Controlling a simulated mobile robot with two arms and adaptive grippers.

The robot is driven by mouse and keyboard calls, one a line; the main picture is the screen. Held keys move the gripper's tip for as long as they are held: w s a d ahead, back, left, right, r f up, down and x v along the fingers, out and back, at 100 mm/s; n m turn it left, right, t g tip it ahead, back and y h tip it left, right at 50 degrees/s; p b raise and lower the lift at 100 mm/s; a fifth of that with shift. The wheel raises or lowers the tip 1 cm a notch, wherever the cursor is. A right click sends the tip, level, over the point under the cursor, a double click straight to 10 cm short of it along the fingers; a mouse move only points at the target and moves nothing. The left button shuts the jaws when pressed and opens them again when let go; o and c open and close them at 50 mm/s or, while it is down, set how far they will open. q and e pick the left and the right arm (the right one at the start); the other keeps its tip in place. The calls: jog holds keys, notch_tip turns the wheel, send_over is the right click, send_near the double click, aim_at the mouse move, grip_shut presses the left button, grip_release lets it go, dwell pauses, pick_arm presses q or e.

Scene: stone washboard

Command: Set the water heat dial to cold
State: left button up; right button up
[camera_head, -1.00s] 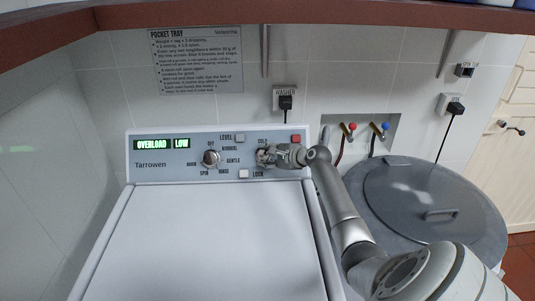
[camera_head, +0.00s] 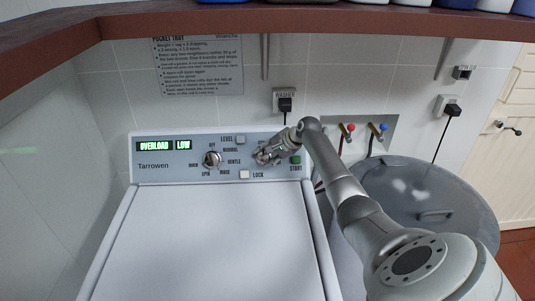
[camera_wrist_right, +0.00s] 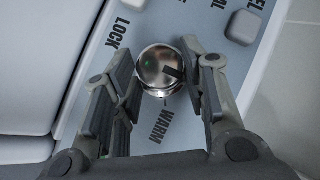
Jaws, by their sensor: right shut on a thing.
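The water heat dial (camera_wrist_right: 158,72) is a shiny round metal knob in the right wrist view. A dark mark shows on its right side, and the WARM label (camera_wrist_right: 160,126) is below it. My right gripper (camera_wrist_right: 157,66) has a finger on either side of the dial and is shut on it. In the head view my right gripper (camera_head: 267,154) covers most of the dial and the labels around it, so its setting cannot be read there. My left gripper is not in view.
The washer panel also has a second dial (camera_head: 212,159), a LEVEL button (camera_head: 240,139), a LOCK button (camera_head: 244,174) and a green START button (camera_head: 295,160). The display (camera_head: 155,146) reads OVERLOAD LOW. A round metal lid (camera_head: 440,190) lies to the right.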

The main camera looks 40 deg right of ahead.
dwell(0.4)
jog(key=o, duration=1)
jog(key=shift+f, duration=0.1)
jog(key=v, duration=1.2)
jog(key=shift+w, duration=0.1)
jog(key=shift+d, duration=0.1)
